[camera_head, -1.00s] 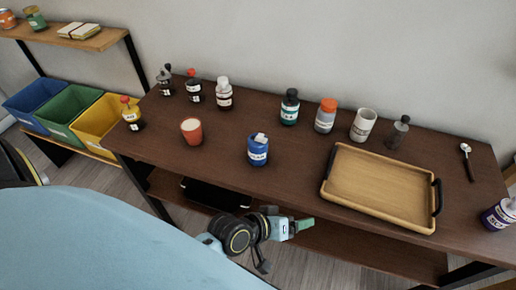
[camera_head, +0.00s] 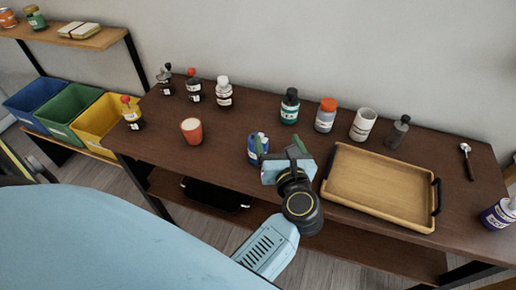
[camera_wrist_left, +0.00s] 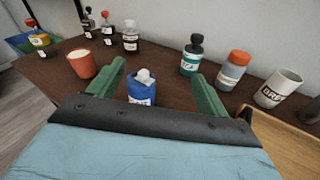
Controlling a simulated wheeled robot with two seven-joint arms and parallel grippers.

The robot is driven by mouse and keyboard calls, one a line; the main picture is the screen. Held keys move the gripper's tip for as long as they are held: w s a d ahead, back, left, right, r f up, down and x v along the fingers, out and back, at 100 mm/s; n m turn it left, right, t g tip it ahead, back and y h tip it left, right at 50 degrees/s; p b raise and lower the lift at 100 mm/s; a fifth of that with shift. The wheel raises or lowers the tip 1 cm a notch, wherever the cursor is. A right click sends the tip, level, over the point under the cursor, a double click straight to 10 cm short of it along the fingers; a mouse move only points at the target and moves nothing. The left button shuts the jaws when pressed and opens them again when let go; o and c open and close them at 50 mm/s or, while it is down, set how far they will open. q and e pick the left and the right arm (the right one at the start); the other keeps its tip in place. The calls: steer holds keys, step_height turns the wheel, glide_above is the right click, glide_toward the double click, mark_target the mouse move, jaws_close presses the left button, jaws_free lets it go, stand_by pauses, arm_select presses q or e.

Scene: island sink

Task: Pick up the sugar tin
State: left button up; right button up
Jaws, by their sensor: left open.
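A blue tin (camera_head: 252,149) with a white label and a white piece on top stands upright near the table's front middle; its label is too small to read, so I cannot confirm that it is the sugar tin. My left gripper (camera_head: 279,148) is open at the tin and partly covers it in the head view. In the left wrist view the blue tin (camera_wrist_left: 142,88) shows between the two green fingers of the gripper (camera_wrist_left: 161,80), nearer the left finger. Its lower part is hidden by the gripper body. I cannot tell whether a finger touches it. My right gripper is out of view.
An orange cup (camera_head: 192,131) stands left of the tin. A wooden tray (camera_head: 380,188) lies just right of the gripper. A green bottle (camera_head: 290,107), an orange-capped jar (camera_head: 326,115) and a white mug (camera_head: 364,124) stand behind. Bare tabletop lies between cup and tin.

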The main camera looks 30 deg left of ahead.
arm_select(q)
step_height(320, 180, down, 4)
steer(key=s+n+g, duration=0.2)
steer(key=n+g, duration=0.2)
steer(key=x, duration=0.8)
steer(key=f+x, duration=0.1)
steer(key=x, duration=0.3)
steer(key=shift+w+a, duration=0.1)
steer(key=shift+a, duration=0.1)
steer(key=shift+h, duration=0.3)
steer(key=c, duration=1.1)
